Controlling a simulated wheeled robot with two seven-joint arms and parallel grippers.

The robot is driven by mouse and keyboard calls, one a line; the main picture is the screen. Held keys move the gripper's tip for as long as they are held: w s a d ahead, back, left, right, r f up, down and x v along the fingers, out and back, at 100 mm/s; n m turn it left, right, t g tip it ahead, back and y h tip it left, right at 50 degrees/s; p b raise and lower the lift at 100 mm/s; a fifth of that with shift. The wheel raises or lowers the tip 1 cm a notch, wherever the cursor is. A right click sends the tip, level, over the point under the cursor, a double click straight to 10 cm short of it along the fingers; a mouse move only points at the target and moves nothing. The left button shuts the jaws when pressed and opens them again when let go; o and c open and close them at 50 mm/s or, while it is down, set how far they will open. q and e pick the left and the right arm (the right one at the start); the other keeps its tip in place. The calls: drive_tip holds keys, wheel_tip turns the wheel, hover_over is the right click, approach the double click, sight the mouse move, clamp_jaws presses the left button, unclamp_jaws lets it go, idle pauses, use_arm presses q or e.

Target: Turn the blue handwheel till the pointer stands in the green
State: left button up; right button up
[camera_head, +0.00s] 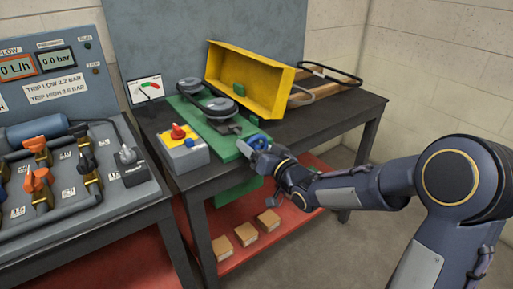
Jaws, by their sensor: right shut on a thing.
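The blue handwheel (259,141) is at the front right edge of the green plate on the bench. My right gripper (256,148) reaches in from the right and is shut on the handwheel, hiding part of it. A small white gauge (146,89) stands at the back left of the bench. It has a coloured scale with green and red on it. The pointer is too small to read with certainty against the green. My left gripper is out of view.
A green plate (196,122) carries two dark round pulleys. A yellow guard (250,82) is behind them. A switch box with a red knob (182,147) is at the front left. A valve panel (60,175) stands left. Wooden blocks (246,235) lie on the red lower shelf.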

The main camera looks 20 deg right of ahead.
drive_tip(key=shift+m, duration=0.7)
drive_tip(key=m+b, duration=0.1)
drive_tip(key=m, duration=0.1)
drive_tip(key=shift+m, duration=0.4)
drive_tip(key=shift+f+m, duration=0.1)
drive_tip(key=shift+m, duration=0.8)
